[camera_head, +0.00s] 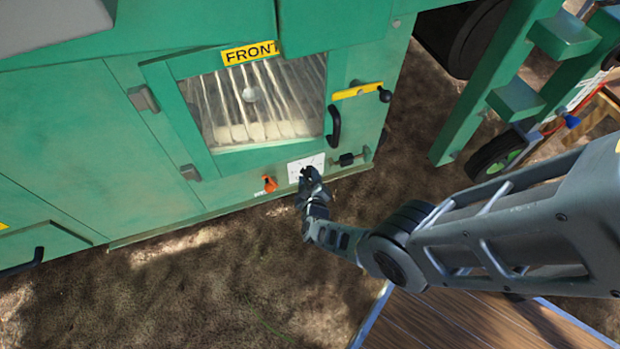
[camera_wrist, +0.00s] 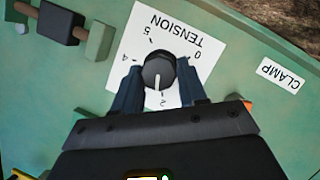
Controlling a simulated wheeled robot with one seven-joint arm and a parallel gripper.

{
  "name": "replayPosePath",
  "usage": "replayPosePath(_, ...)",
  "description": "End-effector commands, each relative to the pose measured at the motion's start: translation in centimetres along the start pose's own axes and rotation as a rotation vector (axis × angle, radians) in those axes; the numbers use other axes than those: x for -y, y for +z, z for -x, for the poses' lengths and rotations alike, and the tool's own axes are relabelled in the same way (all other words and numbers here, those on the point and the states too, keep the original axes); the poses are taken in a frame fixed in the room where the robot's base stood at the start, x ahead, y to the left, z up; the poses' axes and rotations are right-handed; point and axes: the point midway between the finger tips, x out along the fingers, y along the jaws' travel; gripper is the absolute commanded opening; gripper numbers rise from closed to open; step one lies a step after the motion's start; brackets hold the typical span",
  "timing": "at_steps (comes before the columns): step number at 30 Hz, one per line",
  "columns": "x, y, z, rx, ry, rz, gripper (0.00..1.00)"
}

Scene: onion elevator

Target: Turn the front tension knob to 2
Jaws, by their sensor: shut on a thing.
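The black round tension knob (camera_wrist: 160,70) sits on a white dial card (camera_wrist: 190,40) marked TENSION, which appears upside down in the wrist view. The numbers 0, 2, 4 and 5 are visible around it. The knob's white pointer line points down in the picture, toward the 2 and a little to its left. My gripper (camera_wrist: 160,84) is shut on the knob, one finger at each side. In the head view my gripper (camera_head: 309,174) is at the card (camera_head: 305,164) below the FRONT window and hides the knob.
An orange clamp handle (camera_head: 269,184) is just left of the card. A black-gripped rod (camera_head: 347,159) is just right of it. The window has a black door handle (camera_head: 334,126) and a yellow latch bar (camera_head: 358,91). Open dirt ground lies below the green machine.

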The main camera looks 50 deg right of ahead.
Motion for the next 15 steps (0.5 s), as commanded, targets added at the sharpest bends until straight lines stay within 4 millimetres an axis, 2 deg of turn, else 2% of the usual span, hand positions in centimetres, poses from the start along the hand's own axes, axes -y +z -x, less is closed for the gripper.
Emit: replayPosePath(15, 0.15, 0.13, 0.00, 0.002, 0.051, 0.126, 0.11)
